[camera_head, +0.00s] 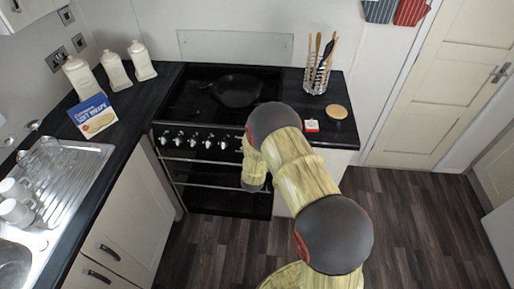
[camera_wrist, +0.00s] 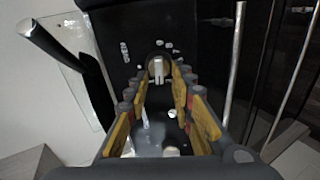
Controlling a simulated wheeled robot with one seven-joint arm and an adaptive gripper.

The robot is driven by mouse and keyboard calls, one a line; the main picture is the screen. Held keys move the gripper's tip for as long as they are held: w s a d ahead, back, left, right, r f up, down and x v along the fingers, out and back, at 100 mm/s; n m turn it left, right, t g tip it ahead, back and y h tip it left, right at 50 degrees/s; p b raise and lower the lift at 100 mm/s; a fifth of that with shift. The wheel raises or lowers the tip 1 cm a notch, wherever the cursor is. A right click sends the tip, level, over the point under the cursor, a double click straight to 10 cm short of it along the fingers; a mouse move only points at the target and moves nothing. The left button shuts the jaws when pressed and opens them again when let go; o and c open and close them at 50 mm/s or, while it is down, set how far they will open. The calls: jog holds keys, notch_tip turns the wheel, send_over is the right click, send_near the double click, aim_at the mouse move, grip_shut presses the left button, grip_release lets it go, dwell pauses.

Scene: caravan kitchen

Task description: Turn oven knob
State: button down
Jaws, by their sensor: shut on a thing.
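The black oven (camera_head: 216,178) stands between the counters, with a row of silver knobs (camera_head: 194,143) along its front below the hob. In the wrist view an oven knob (camera_wrist: 158,68) with a pale bar-shaped grip sits between the tips of my gripper (camera_wrist: 158,80). The yellow-padded fingers are shut on it, one on each side. In the head view my arm covers the right end of the knob row, so the held knob and the jaws are hidden there. Small white markings show on the dark panel beside the knob in the wrist view.
A frying pan (camera_head: 237,91) sits on the hob. A utensil holder (camera_head: 317,78) and a round wooden-topped item (camera_head: 336,112) stand on the right counter. Oven rails (camera_wrist: 235,60) run close to my gripper. The floor (camera_head: 405,215) to the right is clear.

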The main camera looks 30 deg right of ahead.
jog(key=shift+s+d+f+n+g+p, duration=0.15)
jog(key=shift+n+p, duration=0.7)
jog(key=shift+n, duration=1.6)
jog(key=shift+s+a+f+n+g+p, duration=0.15)
jog(key=shift+n+p, duration=0.75)
jog(key=shift+n, duration=1.5)
jog(key=shift+s+d+f+n+p, duration=0.2)
jog(key=shift+n+p, duration=0.65)
jog(key=shift+n, duration=1.6)
jog(key=shift+f, duration=0.1)
jog(key=c, duration=1.6)
grip_release()
jog(key=shift+a, duration=0.1)
jog(key=shift+c, duration=0.2)
jog(key=shift+o, duration=0.5)
